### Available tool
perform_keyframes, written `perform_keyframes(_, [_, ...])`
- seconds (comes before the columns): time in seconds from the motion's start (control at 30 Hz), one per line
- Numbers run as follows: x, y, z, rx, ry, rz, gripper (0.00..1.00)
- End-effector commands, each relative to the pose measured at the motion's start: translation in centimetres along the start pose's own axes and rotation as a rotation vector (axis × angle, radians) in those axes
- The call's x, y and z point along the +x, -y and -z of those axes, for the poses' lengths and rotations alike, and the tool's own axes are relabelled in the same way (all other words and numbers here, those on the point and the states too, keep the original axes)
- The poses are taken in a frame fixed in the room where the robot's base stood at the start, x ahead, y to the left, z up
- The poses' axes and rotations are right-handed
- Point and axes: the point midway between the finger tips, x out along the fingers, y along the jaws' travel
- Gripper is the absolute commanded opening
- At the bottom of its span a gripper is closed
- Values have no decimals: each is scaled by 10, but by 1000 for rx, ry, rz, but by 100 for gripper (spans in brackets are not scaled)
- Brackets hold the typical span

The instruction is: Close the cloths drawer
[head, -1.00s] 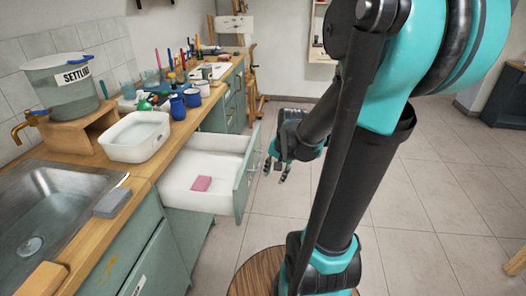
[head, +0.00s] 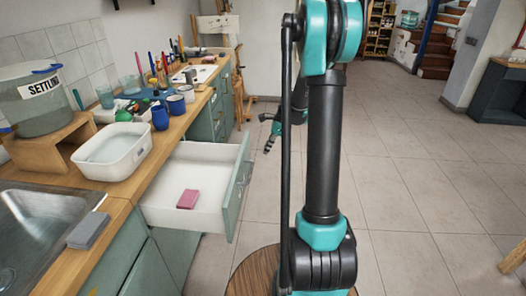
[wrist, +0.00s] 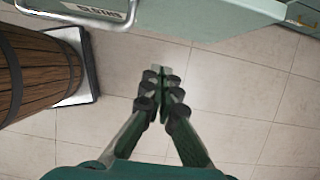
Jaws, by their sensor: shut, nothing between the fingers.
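The drawer (head: 160,209) stands pulled out from the green counter, with a white inside and a green front (head: 239,187). A pink block, perhaps a sponge or folded cloth (head: 187,199), lies in it. My gripper (head: 268,146) is beyond the drawer front and to its right, over the open floor, apart from it. In the wrist view, my gripper (wrist: 160,72) has its fingertips together with nothing between them.
On the counter are a sink (head: 35,225), a white basin (head: 112,152), a lidded tank (head: 40,98) on a wooden stand, blue cups (head: 160,117) and a grey block (head: 88,231).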

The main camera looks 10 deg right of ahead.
Motion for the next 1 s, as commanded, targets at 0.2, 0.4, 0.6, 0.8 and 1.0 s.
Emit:
perform_keyframes(0.2, [43,0,0,-3,0,-1,0])
perform_keyframes(0.4, [81,0,0,-4,0,0,0])
perform_keyframes(0.6, [91,0,-26,-4,-1,0,0])
perform_keyframes(0.8, [95,0,-37,-3,0,0,0])
perform_keyframes(1.0, [95,0,-37,-2,-1,1,0])
